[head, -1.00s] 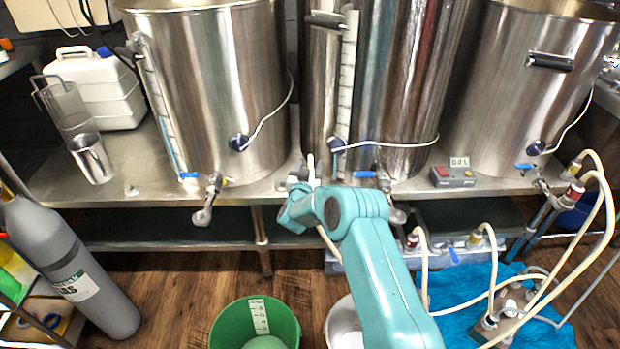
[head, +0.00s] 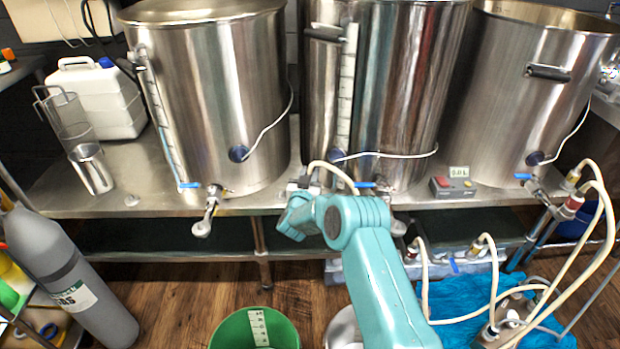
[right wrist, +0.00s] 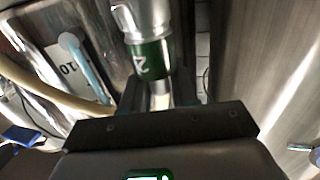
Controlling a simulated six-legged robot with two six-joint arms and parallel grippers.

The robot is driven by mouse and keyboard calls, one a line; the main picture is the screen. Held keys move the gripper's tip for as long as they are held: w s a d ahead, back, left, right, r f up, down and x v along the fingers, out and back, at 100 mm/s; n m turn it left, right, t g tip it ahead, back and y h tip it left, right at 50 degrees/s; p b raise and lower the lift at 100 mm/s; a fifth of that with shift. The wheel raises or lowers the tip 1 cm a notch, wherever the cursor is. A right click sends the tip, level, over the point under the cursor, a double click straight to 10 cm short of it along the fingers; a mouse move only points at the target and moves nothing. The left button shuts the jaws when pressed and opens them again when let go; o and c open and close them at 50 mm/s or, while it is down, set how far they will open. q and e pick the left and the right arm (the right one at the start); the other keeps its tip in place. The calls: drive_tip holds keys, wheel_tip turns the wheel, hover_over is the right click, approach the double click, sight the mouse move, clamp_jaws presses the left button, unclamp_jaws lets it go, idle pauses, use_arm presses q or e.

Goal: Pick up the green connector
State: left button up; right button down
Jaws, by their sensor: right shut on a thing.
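The green connector (right wrist: 150,60) shows in the right wrist view as a metal fitting with a green band marked 2. My right gripper (right wrist: 160,98) is shut on it. In the head view my right gripper (head: 300,187) is in front of the middle kettle, at the front edge of the steel bench. The connector's green band cannot be made out there. A cream hose (head: 332,168) arcs up beside the gripper and to the right. My left gripper is not in view.
Steel kettles (head: 215,100) with taps (head: 208,212) stand along the bench (head: 125,190). A small meter (head: 453,186) sits between the middle and right kettles. Below are a green bucket (head: 284,330), a blue cloth (head: 455,300) with hoses, and a grey gas cylinder (head: 65,275).

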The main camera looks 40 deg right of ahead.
wheel_tip(320, 180, up, 19)
drive_tip(key=p, duration=0.3)
drive_tip(key=shift+p, duration=0.4)
drive_tip(key=shift+r, duration=0.1)
drive_tip(key=shift+r+p, duration=1.75)
drive_tip(key=shift+r, duration=0.5)
drive_tip(key=shift+d, duration=0.1)
